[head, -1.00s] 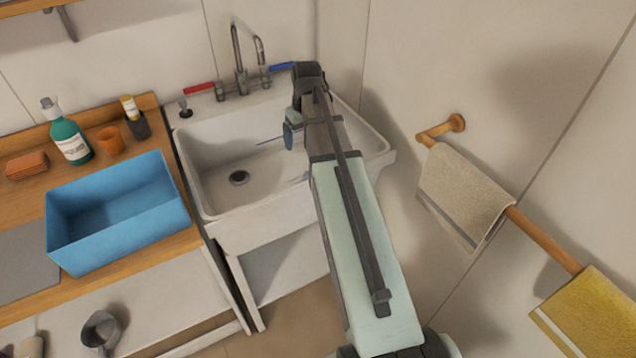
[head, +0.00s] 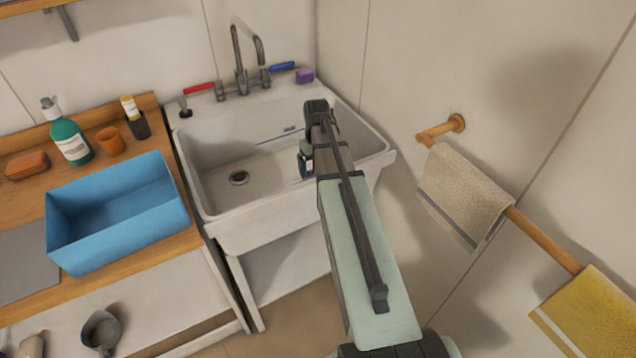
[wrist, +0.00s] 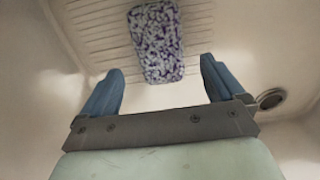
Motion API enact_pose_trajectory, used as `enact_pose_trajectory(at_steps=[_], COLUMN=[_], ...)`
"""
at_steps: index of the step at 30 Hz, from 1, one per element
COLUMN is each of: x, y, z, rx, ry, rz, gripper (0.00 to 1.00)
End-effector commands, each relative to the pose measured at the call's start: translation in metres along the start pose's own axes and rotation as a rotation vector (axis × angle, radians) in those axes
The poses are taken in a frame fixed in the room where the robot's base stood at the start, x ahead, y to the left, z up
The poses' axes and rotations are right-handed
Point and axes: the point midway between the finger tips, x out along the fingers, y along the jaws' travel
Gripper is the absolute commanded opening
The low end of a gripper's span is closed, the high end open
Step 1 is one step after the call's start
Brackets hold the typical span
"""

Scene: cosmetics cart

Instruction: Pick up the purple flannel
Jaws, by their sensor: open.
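The purple flannel (wrist: 157,40) is a purple-and-white speckled rectangle lying on the ribbed floor of the white sink (head: 215,218). It is at the top middle of the wrist view. In the head view it is mostly or wholly hidden behind my arm. My gripper (wrist: 161,66) is open and empty, its two blue fingers spread to the left and right of the flannel's near end in the wrist picture. I cannot tell how far above it they are. In the head view my gripper (head: 306,162) is over the right part of the basin.
A small purple block (head: 304,76) sits on the sink's back right ledge, beside the tap (head: 241,60). The drain (wrist: 271,98) is right of my gripper in the wrist view. A blue tub (head: 118,212) stands left. A beige towel (head: 463,190) hangs right.

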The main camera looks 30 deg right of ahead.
Motion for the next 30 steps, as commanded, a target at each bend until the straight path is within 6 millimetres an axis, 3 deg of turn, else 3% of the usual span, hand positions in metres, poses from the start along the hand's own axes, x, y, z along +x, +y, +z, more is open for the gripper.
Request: enact_pose_trajectory(at_steps=[11, 21, 30], x=[0.015, 0.053, 0.058], y=[0.000, 0.000, 0.000], z=[0.000, 0.000, -0.001], rx=[0.000, 0.000, 0.000], ry=[-0.001, -0.002, 0.001], rz=[0.000, -0.001, 0.000], gripper=[0.96, 0.96, 0.96])
